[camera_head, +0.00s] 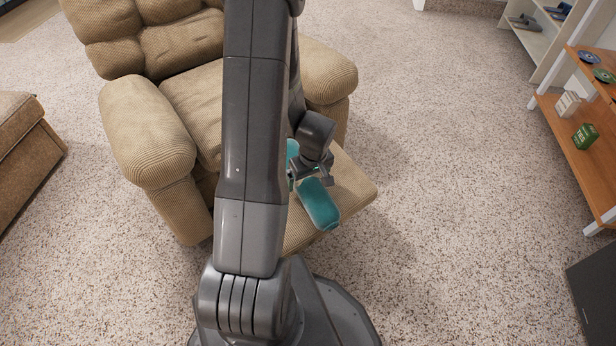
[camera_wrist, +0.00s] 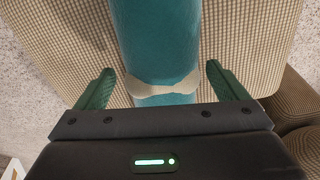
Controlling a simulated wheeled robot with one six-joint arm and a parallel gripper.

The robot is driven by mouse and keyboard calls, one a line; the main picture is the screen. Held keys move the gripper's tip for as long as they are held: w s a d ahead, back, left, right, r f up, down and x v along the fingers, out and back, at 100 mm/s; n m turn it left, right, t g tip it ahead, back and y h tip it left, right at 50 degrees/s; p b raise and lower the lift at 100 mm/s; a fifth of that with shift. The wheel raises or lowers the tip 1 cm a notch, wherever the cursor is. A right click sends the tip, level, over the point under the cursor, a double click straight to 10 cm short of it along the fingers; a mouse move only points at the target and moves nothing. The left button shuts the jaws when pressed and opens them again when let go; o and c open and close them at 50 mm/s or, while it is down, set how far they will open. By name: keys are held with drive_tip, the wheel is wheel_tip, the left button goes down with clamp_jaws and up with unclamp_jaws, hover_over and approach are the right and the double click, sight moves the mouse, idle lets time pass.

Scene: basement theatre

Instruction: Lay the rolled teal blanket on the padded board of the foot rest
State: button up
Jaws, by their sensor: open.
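The rolled teal blanket (camera_head: 319,204) lies on the padded board of the foot rest (camera_head: 352,190), in front of the tan recliner. In the wrist view the blanket (camera_wrist: 157,40) runs lengthwise between the fingers, with a pale band (camera_wrist: 162,84) around it. My gripper (camera_head: 308,178) is over the blanket; in the wrist view its green fingertips (camera_wrist: 160,88) stand open, one on each side, with a gap to the blanket on both sides. The ribbed board (camera_wrist: 245,30) shows under and beside the blanket. My arm hides part of the blanket and board in the head view.
The tan recliner (camera_head: 150,110) stands behind the foot rest. Another brown seat (camera_head: 25,140) is at the left. A wooden shelf (camera_head: 570,140) with small boxes stands at the right, and a dark box (camera_head: 595,290) is at the lower right. Carpet between is clear.

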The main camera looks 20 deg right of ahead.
drive_tip(key=shift+r, duration=0.15)
wheel_tip(320, 180, up, 13)
drive_tip(key=s+p, duration=0.2)
drive_tip(key=p, duration=0.2)
drive_tip(key=shift+s+d+r, duration=0.15)
drive_tip(key=shift+d, duration=0.15)
drive_tip(key=shift+c, duration=0.4)
